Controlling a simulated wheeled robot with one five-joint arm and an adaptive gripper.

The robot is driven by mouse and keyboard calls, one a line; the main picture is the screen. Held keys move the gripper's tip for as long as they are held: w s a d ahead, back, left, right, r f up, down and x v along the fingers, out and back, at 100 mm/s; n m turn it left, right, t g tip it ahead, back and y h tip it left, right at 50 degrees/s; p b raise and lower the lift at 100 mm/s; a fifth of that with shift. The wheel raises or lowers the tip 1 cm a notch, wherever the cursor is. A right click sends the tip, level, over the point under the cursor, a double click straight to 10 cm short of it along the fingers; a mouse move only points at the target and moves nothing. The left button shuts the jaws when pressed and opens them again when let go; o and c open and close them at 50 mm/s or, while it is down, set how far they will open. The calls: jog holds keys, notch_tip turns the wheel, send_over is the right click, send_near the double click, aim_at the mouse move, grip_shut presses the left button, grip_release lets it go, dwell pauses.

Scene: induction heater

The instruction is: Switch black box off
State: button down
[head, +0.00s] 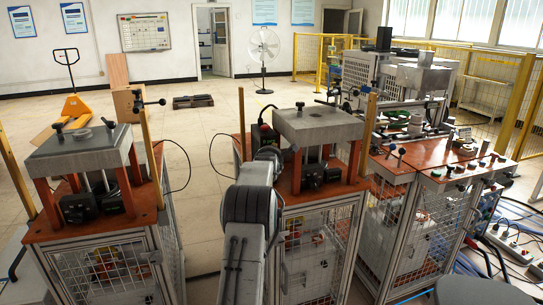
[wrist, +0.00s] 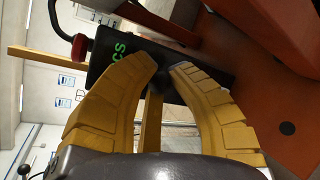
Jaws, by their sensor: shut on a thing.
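The black box (wrist: 182,54) with green lettering lies tilted across the upper middle of the wrist view. A red knob (wrist: 78,47) with a dark cable is at its left end. My gripper (wrist: 166,64) has two yellow ridged fingers, their tips close together against the box face. They are shut on a small dark part (wrist: 156,82) there, partly hidden by the fingers; its setting cannot be read. In the head view the black box (head: 263,137) is on the left side of the middle station, and my arm hides the fingertips.
The middle station has an orange top (wrist: 283,90) and a grey press block (head: 318,124). A similar station (head: 150,216) stands at left and a machine bench (head: 395,168) at right. Cables lie on the floor at far right. Open floor lies behind.

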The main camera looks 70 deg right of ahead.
jog(key=shift+f+b, duration=0.2)
jog(key=shift+b, duration=0.2)
jog(key=shift+f+h+b, duration=0.25)
jog(key=shift+h+b, duration=0.05)
jog(key=shift+b, duration=0.75)
jog(key=h+b, duration=0.1)
jog(key=b, duration=0.3)
jog(key=shift+f+m+b, duration=0.3)
jog(key=shift+f+b, duration=0.05)
jog(key=shift+b, duration=0.05)
jog(key=h+b, duration=0.1)
jog(key=b, duration=0.3)
jog(key=m+t+h+b, duration=0.1)
jog(key=b, duration=0.3)
jog(key=h+b, duration=0.2)
jog(key=b, duration=0.2)
jog(key=shift+w+a+f+m, duration=0.1)
jog(key=shift+f+m, duration=0.3)
jog(key=shift+r+t+h+b, duration=0.15)
jog(key=shift+t+h+b, duration=0.25)
jog(key=shift+b, duration=0.65)
jog(key=c, duration=1.1)
grip_release()
